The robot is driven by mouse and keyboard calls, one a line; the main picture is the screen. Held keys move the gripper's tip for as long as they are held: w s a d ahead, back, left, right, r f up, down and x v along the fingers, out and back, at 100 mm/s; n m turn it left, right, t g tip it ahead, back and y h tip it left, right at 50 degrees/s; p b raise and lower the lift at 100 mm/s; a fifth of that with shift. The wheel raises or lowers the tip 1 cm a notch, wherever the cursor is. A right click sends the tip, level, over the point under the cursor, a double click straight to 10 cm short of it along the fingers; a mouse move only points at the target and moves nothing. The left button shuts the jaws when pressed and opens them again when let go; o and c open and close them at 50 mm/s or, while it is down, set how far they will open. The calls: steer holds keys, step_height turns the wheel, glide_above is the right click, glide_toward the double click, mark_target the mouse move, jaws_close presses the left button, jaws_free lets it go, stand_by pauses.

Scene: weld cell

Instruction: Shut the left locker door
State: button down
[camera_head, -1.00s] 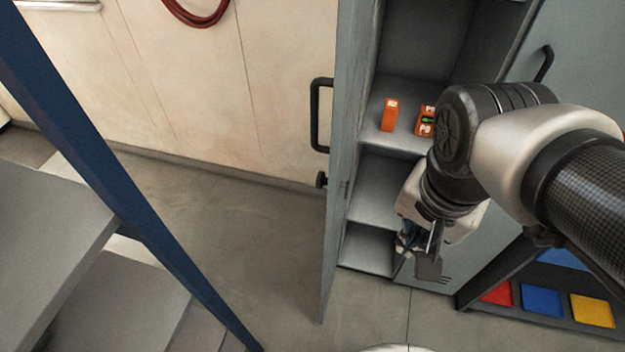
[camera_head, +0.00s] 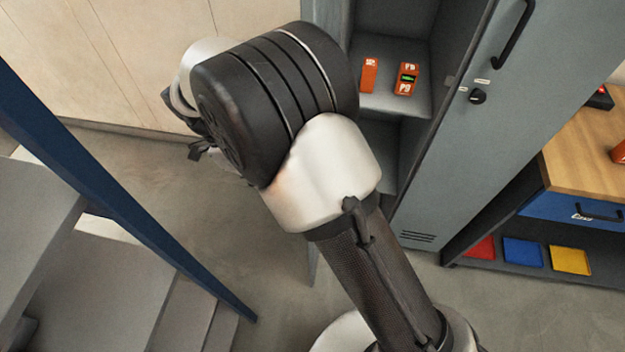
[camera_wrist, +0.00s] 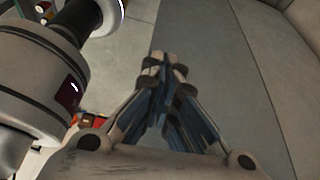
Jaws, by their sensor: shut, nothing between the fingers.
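The left locker door (camera_head: 313,262) is mostly hidden behind my arm in the head view; only a grey sliver of it shows below the arm. The left locker compartment (camera_head: 392,30) stands open, with its shelves in sight. My gripper (camera_head: 203,150) is left of the locker, partly hidden behind my wrist. In the wrist view my gripper (camera_wrist: 167,60) has its fingertips together with nothing between them. A broad grey surface lies beyond the fingers there; I cannot tell whether it is the door. Contact with the door cannot be seen.
The right locker door (camera_head: 470,130) is shut. A wooden-topped workbench (camera_head: 585,150) stands at right. A blue post (camera_head: 110,195) crosses the left side. Floor (camera_head: 180,190) is free between post and locker.

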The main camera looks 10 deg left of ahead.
steer(key=d+r+b+x, duration=0.1)
steer(key=b+x, duration=0.3)
steer(key=x, duration=0.7)
steer(key=shift+d+f, duration=0.35)
steer(key=shift+d, duration=0.6)
